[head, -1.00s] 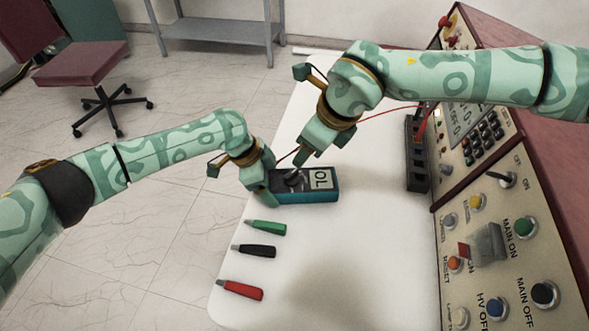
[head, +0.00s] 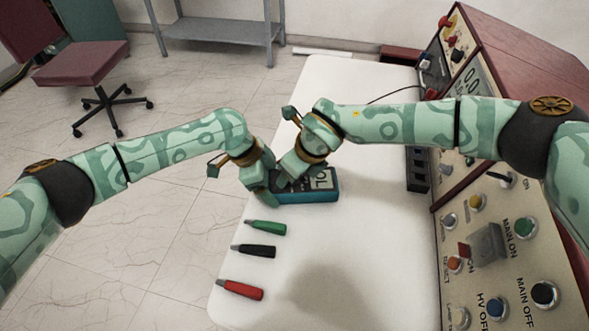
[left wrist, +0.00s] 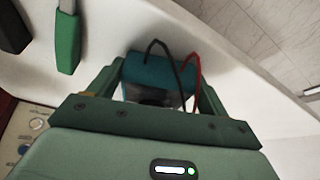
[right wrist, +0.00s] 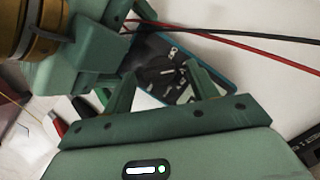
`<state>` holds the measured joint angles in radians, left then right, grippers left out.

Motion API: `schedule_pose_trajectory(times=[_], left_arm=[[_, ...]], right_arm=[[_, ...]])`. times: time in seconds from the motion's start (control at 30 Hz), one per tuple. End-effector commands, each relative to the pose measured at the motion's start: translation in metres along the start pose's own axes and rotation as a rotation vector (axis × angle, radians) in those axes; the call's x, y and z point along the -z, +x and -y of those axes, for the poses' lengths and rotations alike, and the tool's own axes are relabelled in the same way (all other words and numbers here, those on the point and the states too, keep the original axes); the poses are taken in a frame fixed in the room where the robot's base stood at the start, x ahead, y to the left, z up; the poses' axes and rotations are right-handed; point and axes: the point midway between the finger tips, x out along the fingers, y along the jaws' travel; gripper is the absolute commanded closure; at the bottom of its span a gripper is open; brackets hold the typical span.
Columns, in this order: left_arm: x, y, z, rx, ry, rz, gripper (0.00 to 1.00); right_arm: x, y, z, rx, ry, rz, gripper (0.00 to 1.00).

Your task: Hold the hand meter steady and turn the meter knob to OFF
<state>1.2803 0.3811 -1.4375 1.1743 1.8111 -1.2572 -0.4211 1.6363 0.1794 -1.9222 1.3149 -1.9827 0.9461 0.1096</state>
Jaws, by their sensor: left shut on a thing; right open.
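The hand meter (head: 312,197), a teal-edged box with a dark face, lies on the white table. Its display, partly covered in the head view, reads "OL". My left gripper (head: 270,192) is shut on the meter's left end; the meter's end (left wrist: 160,72) shows between its fingers in the left wrist view. My right gripper (right wrist: 158,84) is open over the meter's face. The dark meter knob (right wrist: 160,72) shows between and beyond its fingers in the right wrist view; whether they touch it I cannot tell. The knob is hidden in the head view.
Green (head: 268,228), black (head: 256,250) and red (head: 242,289) probe-like pieces lie on the table (head: 330,260) in front of the meter. A control panel (head: 480,230) with buttons stands at the right. Black and red leads run by the meter. The table's front middle is clear.

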Motion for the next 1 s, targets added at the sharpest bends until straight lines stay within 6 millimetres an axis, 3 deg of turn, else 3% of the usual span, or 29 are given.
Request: schedule_pose_trajectory(times=[0.17, 0.33, 0.37, 0.73, 1.0], left_arm=[[0.0007, -0.0006, 0.0002, 0.001, 0.000, -0.001, 0.58], [0.0006, -0.0006, 0.0002, 0.001, 0.000, -0.001, 0.58], [0.0007, -0.0006, 0.0002, 0.001, 0.000, -0.001, 0.58], [0.0004, -0.0005, 0.0002, 0.000, 0.001, -0.001, 0.58], [0.0003, -0.0005, 0.0002, 0.001, 0.001, 0.000, 0.58]], right_arm=[[0.0001, 0.0000, -0.0001, 0.000, 0.000, 0.000, 0.42], [0.0001, -0.0002, 0.0001, 0.000, 0.000, 0.000, 0.84], [0.0001, -0.0002, 0.0001, 0.000, 0.000, 0.000, 0.87], [0.0006, 0.0000, 0.0011, -0.018, -0.042, -0.003, 0.87], [0.0002, 0.0002, 0.0034, -0.084, -0.201, -0.003, 0.87]])
